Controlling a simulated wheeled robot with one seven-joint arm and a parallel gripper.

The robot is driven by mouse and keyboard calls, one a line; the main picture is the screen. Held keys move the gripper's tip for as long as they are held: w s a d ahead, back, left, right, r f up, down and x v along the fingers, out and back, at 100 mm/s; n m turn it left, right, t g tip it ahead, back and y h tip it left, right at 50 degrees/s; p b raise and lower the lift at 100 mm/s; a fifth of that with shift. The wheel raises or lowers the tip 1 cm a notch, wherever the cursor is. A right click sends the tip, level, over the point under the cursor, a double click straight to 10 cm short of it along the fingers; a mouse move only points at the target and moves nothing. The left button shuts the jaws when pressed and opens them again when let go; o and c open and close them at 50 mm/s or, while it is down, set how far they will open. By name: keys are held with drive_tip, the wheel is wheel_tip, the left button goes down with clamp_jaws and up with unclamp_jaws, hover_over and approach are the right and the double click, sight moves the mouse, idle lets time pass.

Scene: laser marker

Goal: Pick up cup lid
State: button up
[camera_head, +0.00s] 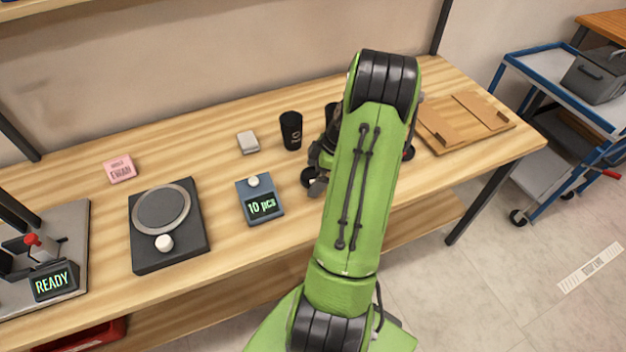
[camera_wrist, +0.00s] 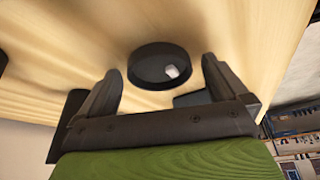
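The cup lid (camera_wrist: 158,64) is a round black disc with a raised rim in the wrist view. It lies on the wooden table, with a small pale spot on it. My gripper (camera_wrist: 161,68) is open, its two dark fingers pointing towards the lid from either side. The lid shows in the gap near the fingertips, and no grip on it is visible. In the head view my green arm hides most of the gripper. A dark round shape (camera_head: 308,177) shows at the arm's left edge; I cannot tell whether it is the lid.
A black cup (camera_head: 291,131) stands upright left of my arm, with another dark cup (camera_head: 331,113) partly hidden. A "10 pcs" display (camera_head: 261,206), a scale-like device (camera_head: 168,238), a small grey box (camera_head: 248,142) and wooden trays (camera_head: 462,122) share the table.

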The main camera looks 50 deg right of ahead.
drive_tip(key=c, duration=1)
drive_tip(key=shift+r, duration=0.15)
